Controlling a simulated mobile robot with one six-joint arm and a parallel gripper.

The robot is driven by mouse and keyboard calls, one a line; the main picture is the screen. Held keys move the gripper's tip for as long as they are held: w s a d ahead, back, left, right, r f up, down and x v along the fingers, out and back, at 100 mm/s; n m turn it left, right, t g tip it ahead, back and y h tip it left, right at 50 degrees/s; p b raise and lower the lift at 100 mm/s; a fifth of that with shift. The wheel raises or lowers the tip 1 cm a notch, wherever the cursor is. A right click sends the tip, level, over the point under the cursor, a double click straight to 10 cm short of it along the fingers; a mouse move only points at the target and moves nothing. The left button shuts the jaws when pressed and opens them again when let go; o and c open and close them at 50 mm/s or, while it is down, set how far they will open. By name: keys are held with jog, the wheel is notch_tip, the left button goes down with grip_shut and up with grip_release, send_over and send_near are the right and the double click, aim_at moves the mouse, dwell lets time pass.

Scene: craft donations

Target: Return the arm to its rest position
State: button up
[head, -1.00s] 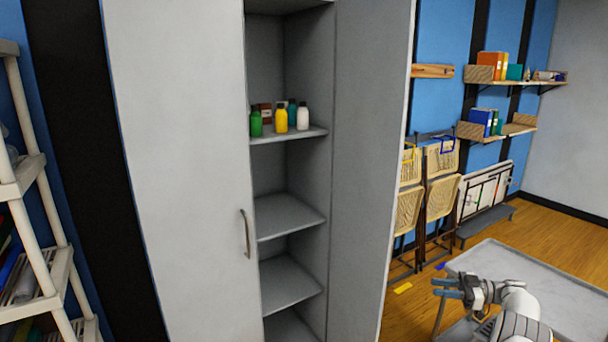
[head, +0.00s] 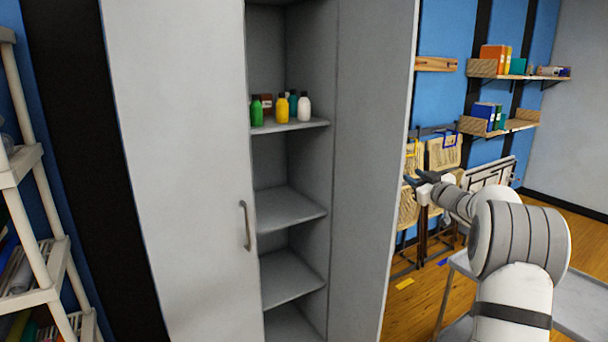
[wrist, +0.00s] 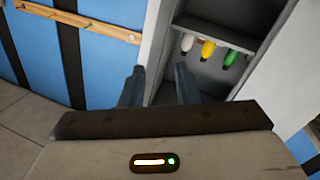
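My arm is raised at the right of the head view, in front of the cabinet's right side. My gripper (head: 416,181) points left towards the cabinet at its end. In the wrist view the two dark fingers (wrist: 159,88) stand apart with nothing between them, so it is open and empty. The fingertips look close to the cabinet's side edge in the wrist view; I cannot tell the exact gap.
A tall grey cabinet (head: 372,120) stands open on its right half, its left door (head: 180,150) closed. Green, yellow and white bottles (head: 282,108) stand on a shelf. A grey table (head: 590,300) is below my arm. Folded chairs (head: 444,152) lean at the back wall.

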jog(key=s+a+m+g+h+b, duration=0.1)
jog(key=s+a+m+g+h, duration=0.2)
jog(key=s, duration=0.4)
jog(key=s+a+m+h+b, duration=0.1)
jog(key=s+a+m+h, duration=0.15)
jog(key=s+h, duration=0.35)
jog(key=s+a+f+g+y+b, duration=0.1)
jog(key=s+a+f+g, duration=0.2)
jog(key=s, duration=1)
jog(key=s+a+f+m+g+y, duration=0.1)
jog(key=s+a+f+g, duration=0.3)
jog(key=s+f, duration=0.4)
jog(key=s+a+f+g+y+b, duration=0.1)
jog(key=s+a+f+g, duration=0.3)
jog(key=s, duration=1.4)
notch_tip(320, 180, down, 2)
jog(key=shift+s+a+f+y+b, duration=0.2)
jog(key=shift+s+a+y+b, duration=0.1)
jog(key=shift+a, duration=0.4)
jog(key=shift+w+m, duration=0.1)
jog(key=shift+m, duration=0.25)
